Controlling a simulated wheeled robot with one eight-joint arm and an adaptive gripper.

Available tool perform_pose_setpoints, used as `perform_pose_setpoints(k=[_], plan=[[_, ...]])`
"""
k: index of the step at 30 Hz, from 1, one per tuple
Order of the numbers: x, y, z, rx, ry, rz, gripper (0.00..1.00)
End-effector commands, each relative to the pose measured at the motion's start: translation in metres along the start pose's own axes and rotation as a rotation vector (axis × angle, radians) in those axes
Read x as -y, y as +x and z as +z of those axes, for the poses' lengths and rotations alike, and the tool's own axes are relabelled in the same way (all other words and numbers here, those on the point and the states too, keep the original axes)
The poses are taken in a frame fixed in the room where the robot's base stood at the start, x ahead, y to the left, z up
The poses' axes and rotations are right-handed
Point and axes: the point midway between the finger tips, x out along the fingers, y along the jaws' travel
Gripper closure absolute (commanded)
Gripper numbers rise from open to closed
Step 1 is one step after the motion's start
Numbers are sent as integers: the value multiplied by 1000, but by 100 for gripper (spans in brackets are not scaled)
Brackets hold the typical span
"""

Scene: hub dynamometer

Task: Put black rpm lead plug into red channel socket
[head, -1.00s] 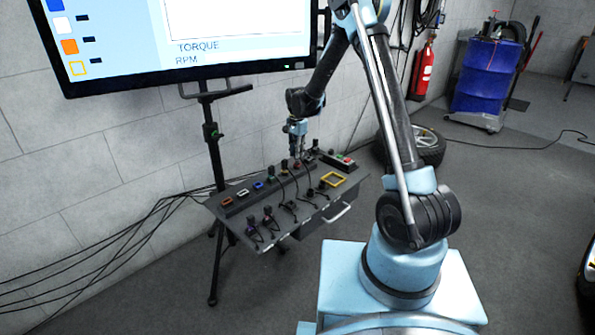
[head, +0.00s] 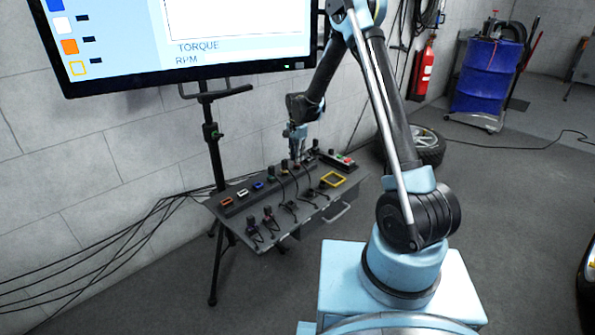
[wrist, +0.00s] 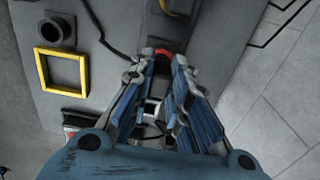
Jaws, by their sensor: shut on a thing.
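The panel (head: 235,222) carries a row of coloured channel sockets along its back edge. My gripper (head: 298,160) is over the back row, pointing down. In the wrist view my gripper (wrist: 164,62) is shut on a dark piece, which I take to be the black rpm lead plug; the fingers hide most of it. The red channel socket (wrist: 165,50) shows as a red rim right at the fingertips. I cannot tell whether the plug is seated in it. In the head view the gripper largely covers this spot.
A yellow square frame (head: 333,180) lies on the panel to the right. A blue socket (head: 258,185) and a white socket (head: 242,193) are left of my gripper. Other black plugs (head: 268,212) with leads stand nearer the front edge. A screen (head: 180,30) hangs behind.

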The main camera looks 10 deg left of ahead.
Motion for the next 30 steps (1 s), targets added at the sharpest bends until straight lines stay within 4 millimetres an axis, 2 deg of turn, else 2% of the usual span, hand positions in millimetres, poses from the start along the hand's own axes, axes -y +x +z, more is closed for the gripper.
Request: perform_pose_setpoints(k=[1, 3, 4, 17, 25, 30], plan=[[0, 0, 0, 0, 0, 0, 79], [0, 0, 0, 0, 0, 0, 64], [0, 0, 0, 0, 0, 0, 60], [0, -5, 0, 0, 0, 0, 60], [0, -40, 0, 0, 0, 0, 60], [-29, -39, 0, 0, 2, 0, 60]])
